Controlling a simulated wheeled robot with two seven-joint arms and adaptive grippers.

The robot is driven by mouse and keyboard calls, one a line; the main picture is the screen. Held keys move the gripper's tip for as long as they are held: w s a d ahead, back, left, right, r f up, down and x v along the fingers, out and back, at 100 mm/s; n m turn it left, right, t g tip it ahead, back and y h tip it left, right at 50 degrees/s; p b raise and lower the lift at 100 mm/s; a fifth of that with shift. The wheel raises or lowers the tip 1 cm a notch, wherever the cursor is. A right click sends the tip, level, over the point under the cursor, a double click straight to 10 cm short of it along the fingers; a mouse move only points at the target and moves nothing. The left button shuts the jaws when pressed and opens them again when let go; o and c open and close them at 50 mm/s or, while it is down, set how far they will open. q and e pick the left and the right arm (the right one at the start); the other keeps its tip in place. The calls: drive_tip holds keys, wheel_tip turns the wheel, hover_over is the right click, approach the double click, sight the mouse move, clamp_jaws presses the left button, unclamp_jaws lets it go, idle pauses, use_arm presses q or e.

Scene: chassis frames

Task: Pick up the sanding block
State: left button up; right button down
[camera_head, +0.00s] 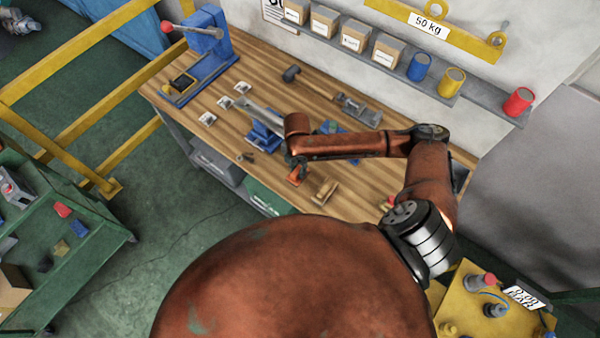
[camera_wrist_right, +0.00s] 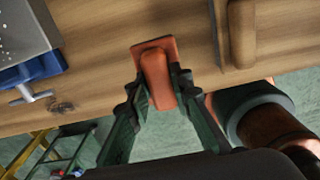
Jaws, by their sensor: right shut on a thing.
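The sanding block, an orange-red flat plate with a raised grip, shows in the wrist view (camera_wrist_right: 156,68) between the fingers of my right gripper (camera_wrist_right: 160,82). The fingers are shut on its raised grip. In the head view the block (camera_head: 296,175) is a small orange shape at the front of the wooden workbench (camera_head: 215,135), just below my right gripper (camera_head: 298,163). I cannot tell whether it touches the bench top. My left gripper is not in view.
A wooden block with a handle (camera_head: 324,190) lies just right of the sanding block. A blue vise (camera_head: 265,135) stands to the left and behind. A hammer (camera_head: 305,82) lies farther back. The bench's front edge is close.

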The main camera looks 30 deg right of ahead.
sight(290, 179)
drive_tip(key=a+r, duration=0.2)
drive_tip(key=r, duration=0.1)
drive_tip(key=a+r, duration=0.1)
drive_tip(key=shift+s+a+r, duration=0.2)
drive_tip(key=shift+s+a, duration=0.1)
drive_tip(key=shift+a, duration=0.1)
drive_tip(key=s+a+r+b, duration=0.1)
drive_tip(key=a+r, duration=0.3)
drive_tip(key=a, duration=0.5)
drive_tip(key=shift+s+r, duration=0.15)
drive_tip(key=shift+s, duration=0.5)
